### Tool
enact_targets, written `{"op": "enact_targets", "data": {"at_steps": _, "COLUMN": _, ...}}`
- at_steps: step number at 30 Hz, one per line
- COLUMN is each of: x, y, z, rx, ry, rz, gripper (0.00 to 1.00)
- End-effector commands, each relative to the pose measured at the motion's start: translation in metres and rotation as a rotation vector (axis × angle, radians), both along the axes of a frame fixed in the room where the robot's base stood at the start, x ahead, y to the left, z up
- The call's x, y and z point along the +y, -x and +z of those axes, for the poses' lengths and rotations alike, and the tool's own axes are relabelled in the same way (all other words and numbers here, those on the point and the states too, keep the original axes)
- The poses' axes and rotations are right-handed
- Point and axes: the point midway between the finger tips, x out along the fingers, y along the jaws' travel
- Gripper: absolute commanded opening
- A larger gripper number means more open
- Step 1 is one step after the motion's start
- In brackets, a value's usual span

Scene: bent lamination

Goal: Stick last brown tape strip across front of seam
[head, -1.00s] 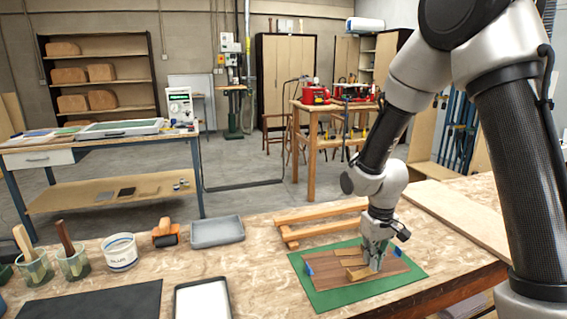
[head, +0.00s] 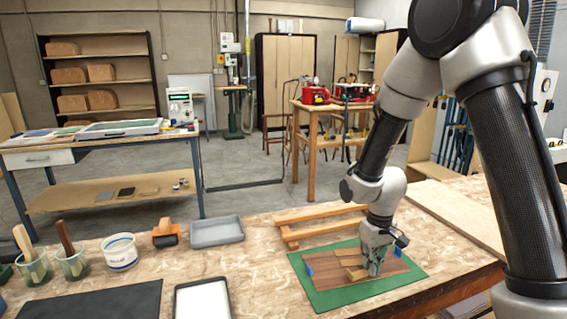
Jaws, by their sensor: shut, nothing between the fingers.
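Brown veneer sheets (head: 322,284) lie flat on a green mat (head: 318,301) on the workbench. Lighter tan tape strips (head: 350,262) lie across the veneer near its middle, and another tan strip (head: 356,274) lies in front of my gripper's tips. Small blue tape pieces show at the veneer's left edge (head: 309,269) and its right side (head: 397,252). My gripper (head: 374,272) points down with its tips at the veneer, beside the front tan strip. It is shut with nothing in it. The seam itself is too small to make out, and my gripper hides part of the veneer.
Wooden rails (head: 310,218) lie behind the mat, and a pale board (head: 455,215) lies to the right. A grey tray (head: 216,230), an orange-handled roller (head: 165,234), a glue tub (head: 120,251) and brush jars (head: 73,264) stand to the left. A white-filled tray (head: 203,300) is at the front.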

Motion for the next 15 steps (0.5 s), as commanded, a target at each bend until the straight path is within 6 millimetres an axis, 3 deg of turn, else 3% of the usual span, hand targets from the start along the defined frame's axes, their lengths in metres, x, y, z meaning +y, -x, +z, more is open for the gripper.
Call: {"op": "enact_targets", "data": {"at_steps": 15, "x": 0.0001, "y": -0.0003, "z": 0.0070, "rx": -0.001, "ry": 0.000, "rz": 0.000, "gripper": 0.00}}
